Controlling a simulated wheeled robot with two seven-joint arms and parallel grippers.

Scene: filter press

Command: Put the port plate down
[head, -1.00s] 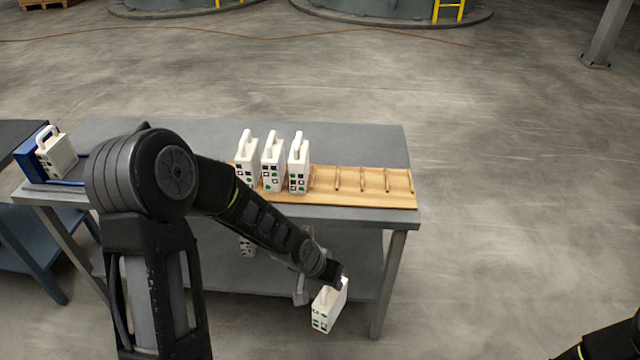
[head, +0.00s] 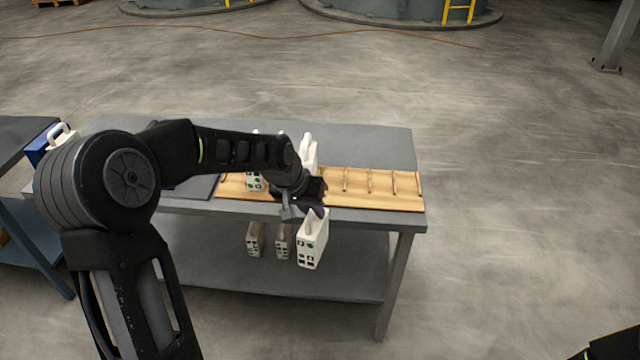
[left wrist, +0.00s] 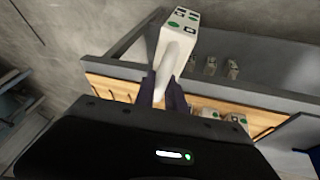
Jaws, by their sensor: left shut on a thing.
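The port plate (head: 312,243) is a white block with a handle and green and black square marks on its face. My left gripper (head: 312,211) is shut on its handle and holds it in front of the table's front edge, at about tabletop height. The left wrist view shows the plate (left wrist: 178,35) with its handle between the fingers (left wrist: 165,88). The wooden rack (head: 380,186) with upright dividers lies on the table (head: 372,143). Several similar white plates (head: 309,152) stand in its left part, partly hidden by my arm.
The rack's right slots are empty. More white plates (head: 254,240) stand on the lower shelf (head: 345,278). A blue holder (head: 38,143) with a white plate (head: 61,138) is at the far left.

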